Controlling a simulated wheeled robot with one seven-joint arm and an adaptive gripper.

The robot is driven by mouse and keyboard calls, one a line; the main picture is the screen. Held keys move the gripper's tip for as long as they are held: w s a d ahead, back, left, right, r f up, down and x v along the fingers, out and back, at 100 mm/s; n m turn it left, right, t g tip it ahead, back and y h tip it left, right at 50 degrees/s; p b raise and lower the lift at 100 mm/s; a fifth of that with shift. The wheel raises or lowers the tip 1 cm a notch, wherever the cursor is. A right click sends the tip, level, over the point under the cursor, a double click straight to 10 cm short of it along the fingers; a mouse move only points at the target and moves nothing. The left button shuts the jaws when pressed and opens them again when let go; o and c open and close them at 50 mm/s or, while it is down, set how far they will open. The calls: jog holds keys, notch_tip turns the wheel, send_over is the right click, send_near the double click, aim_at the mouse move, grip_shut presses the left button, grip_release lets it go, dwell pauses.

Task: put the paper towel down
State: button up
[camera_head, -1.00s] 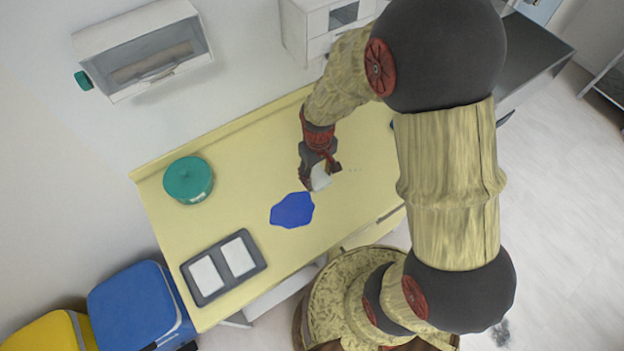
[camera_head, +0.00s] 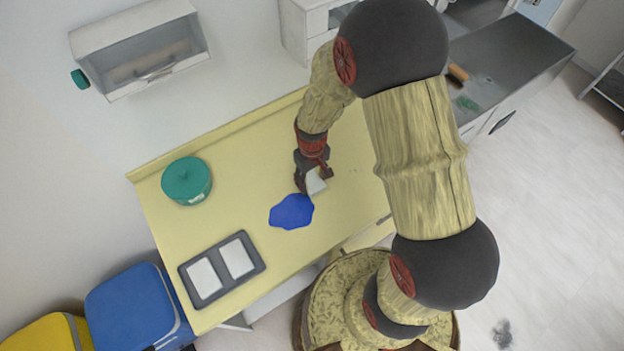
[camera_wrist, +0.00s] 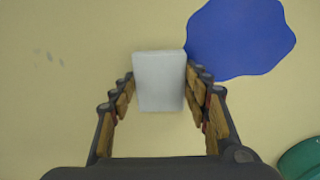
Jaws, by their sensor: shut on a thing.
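The paper towel (camera_wrist: 159,80) is a small white block between the fingers of my gripper (camera_wrist: 160,88) in the wrist view. My gripper is shut on it. In the head view my gripper (camera_head: 314,180) is low over the yellow counter (camera_head: 230,225), with the white towel (camera_head: 317,182) at its tips. A flat blue spill (camera_head: 291,212) lies just below and left of the towel; in the wrist view the spill (camera_wrist: 240,37) is at the towel's upper right. I cannot tell whether the towel touches the counter.
A green round container (camera_head: 187,180) stands at the counter's left. A dark tray (camera_head: 222,270) with two white pads lies at the front left. A wall dispenser (camera_head: 140,50) hangs above. The counter right of my gripper is clear.

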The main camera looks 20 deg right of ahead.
jog(key=o, duration=1.3)
jog(key=shift+r, duration=0.1)
